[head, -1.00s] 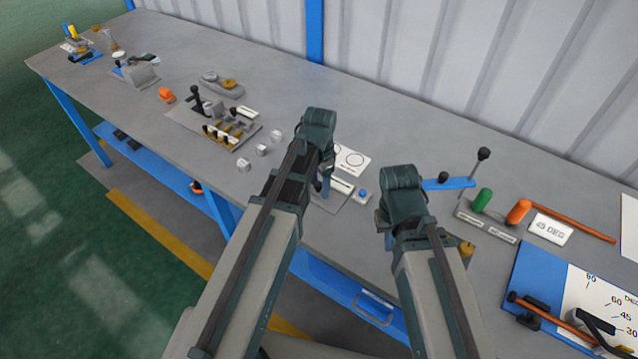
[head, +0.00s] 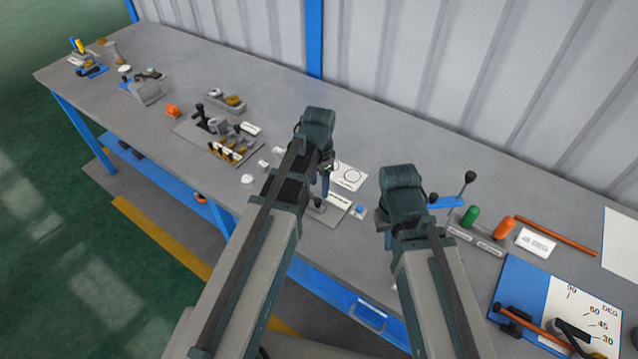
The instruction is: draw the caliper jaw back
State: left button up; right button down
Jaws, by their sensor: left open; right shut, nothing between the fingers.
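No part in the head view can be told for certain as the caliper jaw. A grey plate (head: 335,213) with a dark knob (head: 317,204) and a blue button (head: 359,210) lies below and beside my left gripper (head: 325,188). My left gripper is open, pointing down over this plate, and its wrist hides part of it. My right gripper (head: 386,240) is shut and empty, near the table's front edge, with its fingertips largely hidden by my arm. A blue bar (head: 452,202) with a black-knobbed lever (head: 467,183) stands just right of my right wrist.
A rack with green (head: 469,216) and orange (head: 504,228) handles and a blue angle-scale board (head: 518,285) lie at right. A lever fixture (head: 205,125) and small white blocks (head: 248,179) are at left. Free grey tabletop (head: 400,140) lies behind my grippers.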

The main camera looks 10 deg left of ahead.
aim_at(319, 201)
pick_arm(q)
notch_tip(319, 201, up, 6)
jog(key=p, duration=0.4)
jog(key=shift+f+p, duration=0.1)
jog(key=shift+p, duration=0.2)
pick_arm(e)
notch_tip(319, 201, up, 6)
jog(key=shift+f, duration=0.1)
pick_arm(q)
jog(key=s+d+f+n+b, duration=0.2)
jog(key=s+d, duration=0.2)
jog(key=s, duration=0.2)
jog(key=s+d+f+n+y+b, duration=0.1)
jog(key=s+d+n+b, duration=0.1)
jog(key=s+d, duration=0.3)
jog(key=s, duration=0.2)
jog(key=shift+s+f+n, duration=0.3)
jog(key=shift+f+n, duration=0.1)
pick_arm(e)
notch_tip(319, 201, down, 4)
jog(key=shift+r, duration=0.1)
